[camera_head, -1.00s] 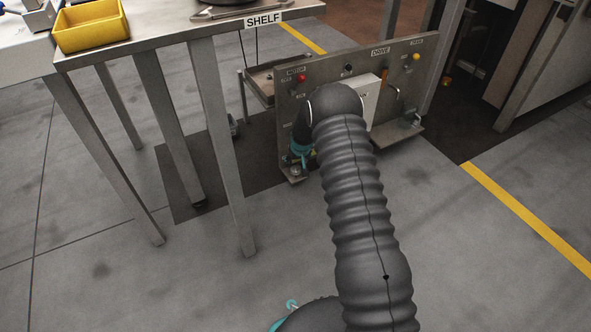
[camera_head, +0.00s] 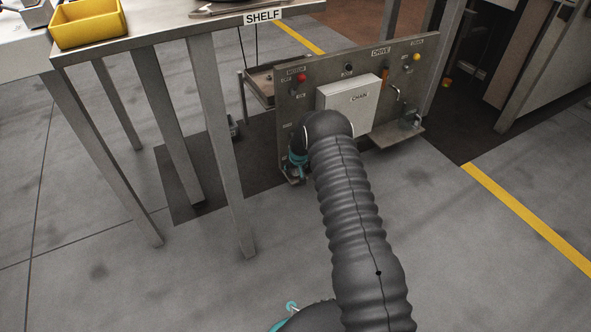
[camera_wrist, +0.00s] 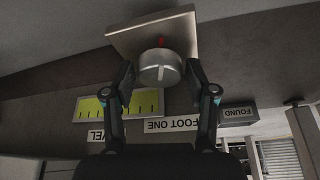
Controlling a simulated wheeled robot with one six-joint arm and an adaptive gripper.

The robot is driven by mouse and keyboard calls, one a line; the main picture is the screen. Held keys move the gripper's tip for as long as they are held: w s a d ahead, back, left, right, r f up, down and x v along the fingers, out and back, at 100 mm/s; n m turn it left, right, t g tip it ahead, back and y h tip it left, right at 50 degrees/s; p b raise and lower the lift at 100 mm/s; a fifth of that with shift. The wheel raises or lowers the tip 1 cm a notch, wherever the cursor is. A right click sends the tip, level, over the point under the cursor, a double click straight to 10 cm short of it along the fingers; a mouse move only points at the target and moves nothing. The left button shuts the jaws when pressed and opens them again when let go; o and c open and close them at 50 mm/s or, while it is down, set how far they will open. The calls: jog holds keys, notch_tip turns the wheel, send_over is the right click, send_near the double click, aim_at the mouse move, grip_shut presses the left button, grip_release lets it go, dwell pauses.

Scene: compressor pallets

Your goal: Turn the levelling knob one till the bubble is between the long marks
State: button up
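In the wrist view, the round metal levelling knob (camera_wrist: 160,67) sits on a square plate (camera_wrist: 120,38), with a red mark above it. My gripper (camera_wrist: 160,76) is open, with one finger on each side of the knob; small gaps seem to show between fingers and knob. A yellow-green level gauge (camera_wrist: 116,103) with dark marks lies below left, partly covered by the left finger; I cannot make out the bubble. A "FOOT ONE" label (camera_wrist: 171,124) is beside it. In the head view, my gripper (camera_head: 296,165) is at the drive panel's lower left, mostly hidden by my arm.
Floor to the right is clear.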

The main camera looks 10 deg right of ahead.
jog(key=c, duration=0.7)
jog(key=shift+o, duration=0.2)
jog(key=shift+m+h, duration=0.3)
jog(key=shift+m, duration=0.4)
jog(key=shift+m+h, duration=0.7)
jog(key=shift+m, duration=1.1)
jog(key=o, duration=1.1)
jog(key=shift+o, duration=0.2)
